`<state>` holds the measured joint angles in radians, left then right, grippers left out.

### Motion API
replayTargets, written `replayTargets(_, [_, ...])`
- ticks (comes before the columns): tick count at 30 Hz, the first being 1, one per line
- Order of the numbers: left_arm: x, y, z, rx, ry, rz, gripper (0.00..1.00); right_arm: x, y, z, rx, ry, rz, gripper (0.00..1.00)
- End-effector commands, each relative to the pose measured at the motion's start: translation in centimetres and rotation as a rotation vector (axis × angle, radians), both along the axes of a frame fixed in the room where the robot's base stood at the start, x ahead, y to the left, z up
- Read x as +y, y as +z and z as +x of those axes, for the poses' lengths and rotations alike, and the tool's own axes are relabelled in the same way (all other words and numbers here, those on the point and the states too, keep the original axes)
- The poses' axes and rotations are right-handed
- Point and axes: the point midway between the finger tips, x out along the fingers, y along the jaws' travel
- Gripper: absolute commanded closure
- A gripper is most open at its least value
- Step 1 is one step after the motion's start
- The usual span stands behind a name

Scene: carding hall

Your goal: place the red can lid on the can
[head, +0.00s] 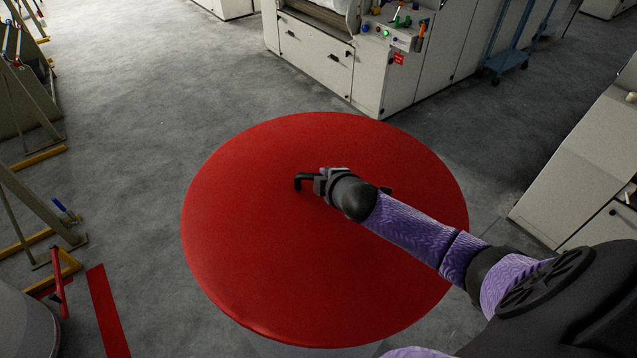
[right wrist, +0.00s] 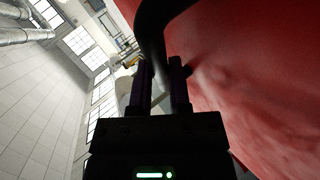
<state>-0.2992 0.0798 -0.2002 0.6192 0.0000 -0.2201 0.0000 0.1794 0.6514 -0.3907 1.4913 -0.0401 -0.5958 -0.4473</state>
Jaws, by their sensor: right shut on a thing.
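The large round red can lid (head: 250,260) fills the middle of the head view, with a black bent handle (head: 298,181) near its centre. My right gripper (head: 318,184) is shut on the handle. In the right wrist view, the fingers (right wrist: 160,88) close on the black handle (right wrist: 153,28), beside the red lid surface (right wrist: 250,75). A pale rounded surface (head: 290,349), apparently the can, shows just under the lid's near edge. The lid hides the rest, and I cannot tell whether the lid touches it. My left gripper is not in view.
A pale machine with a control panel (head: 398,30) stands behind. White cabinets (head: 585,150) stand at the right. Metal frames with yellow feet (head: 35,240) and a grey cylinder (head: 22,328) stand at the left. Grey floor (head: 145,110) is clear at the upper left.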

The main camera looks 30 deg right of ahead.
Motion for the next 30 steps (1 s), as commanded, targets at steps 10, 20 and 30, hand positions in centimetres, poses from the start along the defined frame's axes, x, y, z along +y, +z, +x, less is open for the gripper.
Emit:
replayTargets(10, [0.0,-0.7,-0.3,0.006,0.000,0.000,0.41,0.0,-2.6,0.0,-0.002,0.000,0.001,1.00])
replayTargets(20, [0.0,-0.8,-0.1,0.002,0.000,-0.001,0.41,0.0,-2.8,0.0,0.000,-0.001,0.001,0.42])
replayTargets(30, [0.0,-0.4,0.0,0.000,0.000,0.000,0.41,0.1,-2.4,-0.4,0.000,0.001,0.002,0.42])
